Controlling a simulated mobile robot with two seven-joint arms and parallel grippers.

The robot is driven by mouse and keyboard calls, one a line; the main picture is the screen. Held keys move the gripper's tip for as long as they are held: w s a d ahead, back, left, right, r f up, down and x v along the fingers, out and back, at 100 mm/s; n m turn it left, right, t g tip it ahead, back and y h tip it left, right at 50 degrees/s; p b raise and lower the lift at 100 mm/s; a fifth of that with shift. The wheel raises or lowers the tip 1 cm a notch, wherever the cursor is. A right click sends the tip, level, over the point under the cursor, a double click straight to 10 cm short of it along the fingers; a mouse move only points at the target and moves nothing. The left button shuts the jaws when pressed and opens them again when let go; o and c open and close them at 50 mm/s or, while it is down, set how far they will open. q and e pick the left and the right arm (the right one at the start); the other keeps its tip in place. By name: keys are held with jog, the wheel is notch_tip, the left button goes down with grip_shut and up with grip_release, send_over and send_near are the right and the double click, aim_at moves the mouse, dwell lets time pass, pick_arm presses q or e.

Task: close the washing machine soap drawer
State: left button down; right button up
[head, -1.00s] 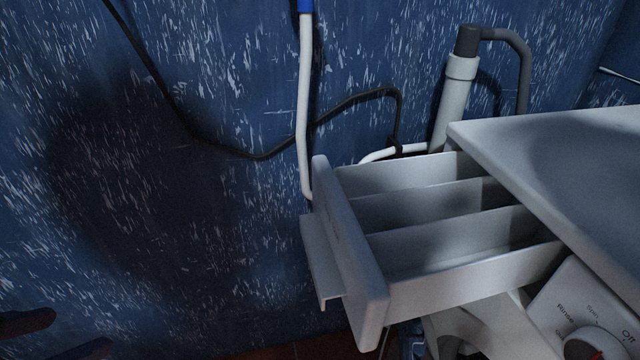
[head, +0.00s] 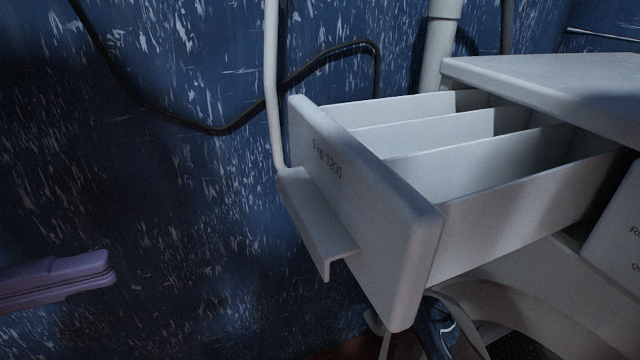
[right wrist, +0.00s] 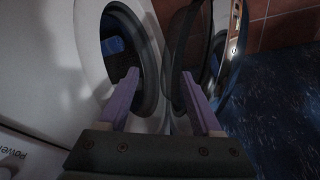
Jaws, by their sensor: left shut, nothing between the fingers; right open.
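The washing machine soap drawer (head: 360,215) is white, pulled well out of the machine, with open compartments and a ledge-like handle (head: 318,222) on its front. The white washing machine (head: 540,78) is at the right in the head view. My left gripper (head: 108,270), purple, is shut and empty at the lower left, apart from the drawer front with a clear gap between them. My right gripper (right wrist: 158,88) is open and empty in the right wrist view, in front of the machine's round door opening (right wrist: 128,55). The right gripper is not in the head view.
The machine's round door (right wrist: 195,60) stands open in the right wrist view. A blue scratched wall (head: 180,60) is behind, with a black cable (head: 210,130) and a white pipe (head: 271,80) near the drawer. Brown tiles (right wrist: 265,35) show at the right wrist view's top right.

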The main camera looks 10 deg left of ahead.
aim_at(296, 221)
pick_arm(q)
jog(key=b+x, duration=0.1)
jog(key=x, duration=1.2)
jog(key=shift+w+d, duration=0.25)
jog(key=shift+d, duration=0.1)
pick_arm(e)
jog(key=shift+f, duration=0.5)
pick_arm(q)
jog(key=shift+d, duration=0.1)
jog(key=shift+w+d+r, duration=0.1)
jog(key=shift+w+d, duration=0.05)
jog(key=shift+d, duration=0.05)
jog(key=x, duration=0.8)
jog(key=shift+w, duration=0.1)
jog(key=b+x, duration=0.1)
jog(key=x, duration=0.8)
jog(key=shift+w+d, duration=0.25)
jog(key=shift+d, duration=0.05)
jog(key=shift+w+d+b, duration=0.25)
jog(key=shift+d+b, duration=0.1)
pick_arm(e)
jog(key=shift+w+d+f, duration=0.55)
jog(key=shift+d+f, duration=0.3)
jog(key=shift+f, duration=0.05)
pick_arm(q)
jog(key=shift+f, duration=0.25)
jog(key=shift+a, duration=0.1)
